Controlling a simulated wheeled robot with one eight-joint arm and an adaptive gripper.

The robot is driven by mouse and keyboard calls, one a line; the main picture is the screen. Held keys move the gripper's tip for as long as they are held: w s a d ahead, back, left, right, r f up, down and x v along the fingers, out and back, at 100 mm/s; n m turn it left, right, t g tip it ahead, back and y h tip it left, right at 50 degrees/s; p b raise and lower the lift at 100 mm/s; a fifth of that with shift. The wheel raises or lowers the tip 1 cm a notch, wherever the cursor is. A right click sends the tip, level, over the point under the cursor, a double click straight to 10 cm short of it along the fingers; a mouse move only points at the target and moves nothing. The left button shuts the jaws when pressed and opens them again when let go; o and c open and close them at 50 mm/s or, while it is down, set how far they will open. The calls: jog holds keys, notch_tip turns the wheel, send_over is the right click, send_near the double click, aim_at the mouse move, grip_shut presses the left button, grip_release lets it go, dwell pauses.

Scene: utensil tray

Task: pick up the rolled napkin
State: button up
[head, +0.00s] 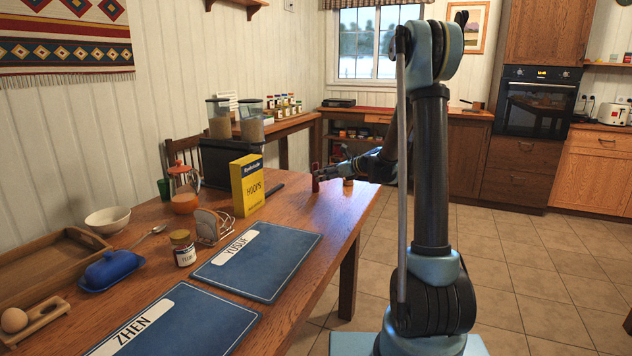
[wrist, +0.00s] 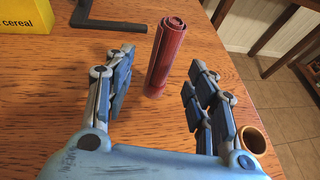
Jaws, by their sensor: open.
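The rolled napkin (wrist: 166,58) is a dark red roll with a spiral top end, standing upright on the wooden table. In the head view the napkin (head: 315,178) is a small red shape near the table's far right edge, partly behind my gripper (head: 325,172). In the wrist view my gripper (wrist: 162,76) is open, with a blue padded finger on each side of the napkin's line. The napkin stands ahead, around the fingertips, with visible gaps to both fingers. I cannot tell how far between the fingers it is.
A round wooden ring or cup (wrist: 252,140) stands right of the right finger. The table edge drops to tiled floor on the right. Blue placemats (head: 257,262) cover the near table.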

jog(key=shift+x, duration=2.9)
jog(key=shift+w+d, duration=0.15)
jog(key=shift+d, duration=0.05)
jog(key=c, duration=1.1)
